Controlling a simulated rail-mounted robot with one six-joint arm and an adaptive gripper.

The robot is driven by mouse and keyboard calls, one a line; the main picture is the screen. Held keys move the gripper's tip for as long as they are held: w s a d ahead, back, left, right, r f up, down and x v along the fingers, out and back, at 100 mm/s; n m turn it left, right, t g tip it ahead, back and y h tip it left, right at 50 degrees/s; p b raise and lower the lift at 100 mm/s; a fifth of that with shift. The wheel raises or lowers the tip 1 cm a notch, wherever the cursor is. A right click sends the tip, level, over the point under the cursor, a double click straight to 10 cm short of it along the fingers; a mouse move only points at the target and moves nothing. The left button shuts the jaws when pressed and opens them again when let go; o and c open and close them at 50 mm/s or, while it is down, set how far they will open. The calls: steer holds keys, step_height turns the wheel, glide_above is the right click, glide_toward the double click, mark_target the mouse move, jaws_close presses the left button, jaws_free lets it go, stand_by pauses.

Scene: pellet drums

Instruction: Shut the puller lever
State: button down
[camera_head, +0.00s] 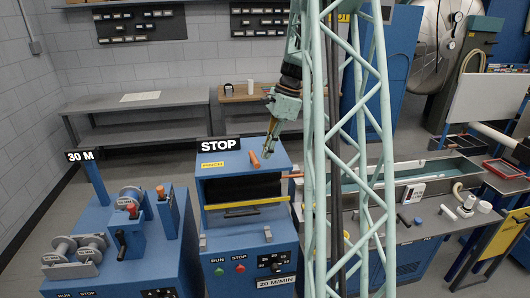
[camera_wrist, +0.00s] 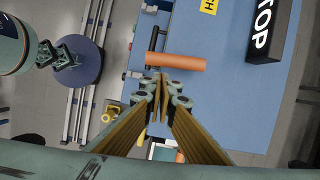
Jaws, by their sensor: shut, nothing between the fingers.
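The puller (camera_head: 246,215) is a blue cabinet with a STOP sign and a yellow PINCH label on top. Its lever has an orange handle (camera_head: 254,159), which lies over the cabinet top. In the wrist view the orange handle (camera_wrist: 175,61) lies crosswise, joined to a dark stem (camera_wrist: 153,44) at its left end. My gripper (camera_head: 267,152) points down just right of the handle in the head view. In the wrist view its gold fingers (camera_wrist: 158,82) are shut and empty, their tips close to the handle. I cannot tell whether they touch it.
A blue spool machine (camera_head: 125,235) with small levers stands left of the puller. A long trough (camera_head: 410,172) and a bench with loose parts are to the right. The STOP sign (camera_wrist: 264,30) stands on the cabinet top, which is otherwise largely bare.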

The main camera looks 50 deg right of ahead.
steer(key=shift+s+d+r, duration=0.35)
steer(key=shift+d+r, duration=0.25)
steer(key=shift+d, duration=0.05)
steer(key=shift+s+d+r, duration=0.35)
steer(key=shift+d+r, duration=0.2)
steer(key=shift+d, duration=0.05)
steer(key=v, duration=0.7)
steer(key=shift+r, duration=0.45)
steer(key=shift+a, duration=0.15)
